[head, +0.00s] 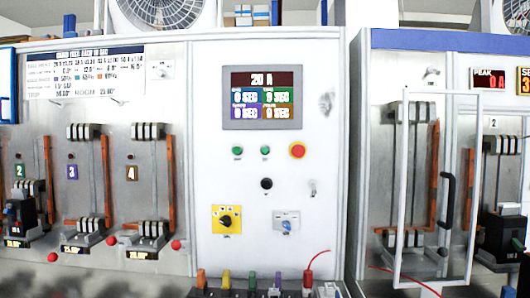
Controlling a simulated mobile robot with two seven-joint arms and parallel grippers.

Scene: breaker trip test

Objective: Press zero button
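No button in the head view carries a label I can read as zero. The white control panel (215,100) has two green buttons side by side, a left one (237,151) and a right one (265,151). A red mushroom button (297,150) is to their right and a black button (266,184) sits below them. The screen (262,97) above reads "20 A" over four coloured cells; the readable ones show "0 SEC". Neither my left nor my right gripper is in view.
A yellow rotary switch (227,219) and a blue-handled switch (287,226) are lower on the panel. Coloured plugs (252,280) and a red cable (316,256) stick up at the bottom. Breaker bays flank the panel; a framed clear door (402,190) stands at right.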

